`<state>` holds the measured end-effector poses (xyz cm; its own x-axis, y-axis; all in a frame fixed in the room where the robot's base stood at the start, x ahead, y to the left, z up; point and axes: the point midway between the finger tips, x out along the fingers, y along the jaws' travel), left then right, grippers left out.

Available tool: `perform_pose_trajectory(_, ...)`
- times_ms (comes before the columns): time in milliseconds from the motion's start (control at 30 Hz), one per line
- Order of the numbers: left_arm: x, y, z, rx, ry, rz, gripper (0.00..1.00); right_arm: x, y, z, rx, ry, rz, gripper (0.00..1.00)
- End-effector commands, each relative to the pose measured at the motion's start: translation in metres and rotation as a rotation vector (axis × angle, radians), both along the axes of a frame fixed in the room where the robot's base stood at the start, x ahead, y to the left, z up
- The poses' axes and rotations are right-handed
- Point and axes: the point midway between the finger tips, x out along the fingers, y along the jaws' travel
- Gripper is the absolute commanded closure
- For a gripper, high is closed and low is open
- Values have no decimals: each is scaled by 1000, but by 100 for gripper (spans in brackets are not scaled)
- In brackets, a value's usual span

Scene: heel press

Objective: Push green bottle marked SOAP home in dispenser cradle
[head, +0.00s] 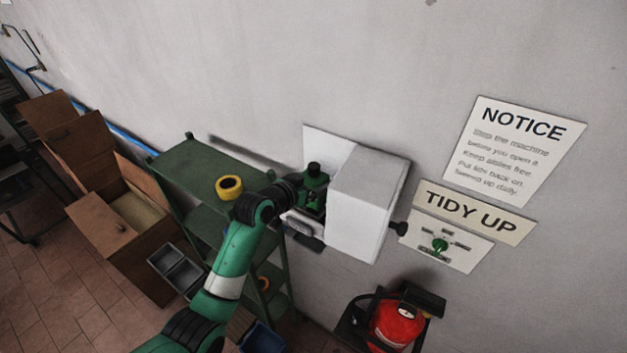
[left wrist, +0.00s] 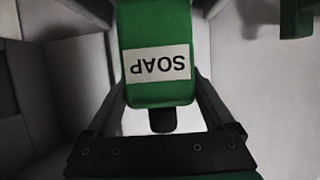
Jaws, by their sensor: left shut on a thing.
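The green bottle marked SOAP (left wrist: 158,38) shows between my left gripper's fingers (left wrist: 158,90) in the left wrist view. Its label reads upside down there, and its black end (left wrist: 162,121) points toward the palm. My left gripper (head: 302,194) is shut on this bottle. In the head view it reaches into the open left side of a white wall-mounted dispenser (head: 365,205). Green and black parts show there, but I cannot tell bottle from gripper clearly. The cradle's seat and the bottle's far end are hidden. My right gripper is not in view.
A black knob (head: 399,228) sticks out from the dispenser's right side. Below are a red extinguisher (head: 396,322) and, to the left, a green shelf (head: 180,168) with a yellow roll (head: 229,187). Another green part (left wrist: 296,18) shows at the wrist view's upper right.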

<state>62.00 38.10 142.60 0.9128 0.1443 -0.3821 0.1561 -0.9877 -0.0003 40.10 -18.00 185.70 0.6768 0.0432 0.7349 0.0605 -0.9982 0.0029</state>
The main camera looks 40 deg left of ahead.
Motion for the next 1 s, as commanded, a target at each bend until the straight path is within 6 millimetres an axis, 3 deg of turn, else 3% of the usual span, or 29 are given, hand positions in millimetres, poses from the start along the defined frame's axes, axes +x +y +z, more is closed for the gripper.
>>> perform_pose_trajectory(1000,0,0,-21,1,-4,0,79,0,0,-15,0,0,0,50)
